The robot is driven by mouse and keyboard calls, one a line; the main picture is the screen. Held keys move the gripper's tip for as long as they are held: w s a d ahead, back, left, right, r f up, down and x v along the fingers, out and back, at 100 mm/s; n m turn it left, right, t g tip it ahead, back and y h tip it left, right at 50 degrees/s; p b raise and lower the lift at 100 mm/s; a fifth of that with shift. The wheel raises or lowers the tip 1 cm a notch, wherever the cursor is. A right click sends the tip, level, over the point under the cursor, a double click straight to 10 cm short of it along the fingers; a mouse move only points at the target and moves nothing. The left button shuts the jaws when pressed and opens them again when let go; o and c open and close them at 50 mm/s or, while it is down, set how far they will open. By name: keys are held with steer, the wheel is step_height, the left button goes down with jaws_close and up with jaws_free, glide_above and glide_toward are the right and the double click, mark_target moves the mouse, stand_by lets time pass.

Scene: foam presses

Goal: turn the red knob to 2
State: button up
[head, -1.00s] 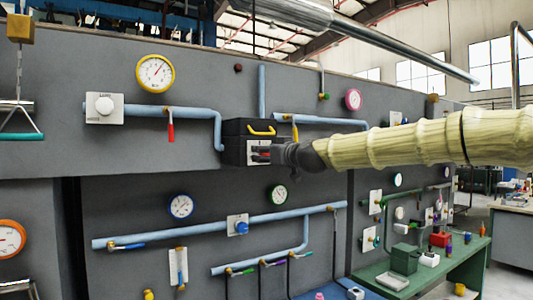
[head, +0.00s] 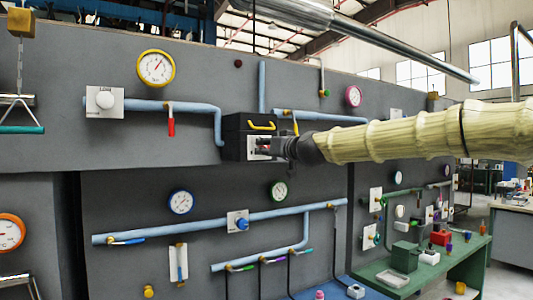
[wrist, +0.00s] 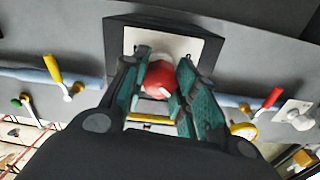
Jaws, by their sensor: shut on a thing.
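The red knob (wrist: 158,78) sits on a white plate (wrist: 190,44) on the front of a dark box (wrist: 113,40), in the wrist view. A pale mark shows on the knob. My gripper (wrist: 160,92) has its two teal fingers on either side of the knob, shut on it. In the head view my gripper (head: 275,147) reaches from the right to the white plate on the black box (head: 234,128) and hides the knob. Any numbers around the knob are too blurred or covered to read.
A yellow handle (head: 262,126) is on the box above my gripper. A red lever (head: 171,126) hangs from the pipe to the left, and a yellow lever (head: 295,126) is close on the right. A green bench (head: 440,262) stands lower right.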

steer(key=m+b, duration=0.2)
steer(key=m, duration=0.2)
steer(key=shift+f+m, duration=0.1)
steer(key=shift+m, duration=0.2)
steer(key=m+b, duration=0.1)
steer(key=m, duration=0.3)
steer(key=shift+d+m+b, duration=0.1)
steer(key=shift+m+b, duration=0.25)
steer(key=shift+m, duration=0.05)
steer(key=o, duration=1)
steer(key=v, duration=1.2)
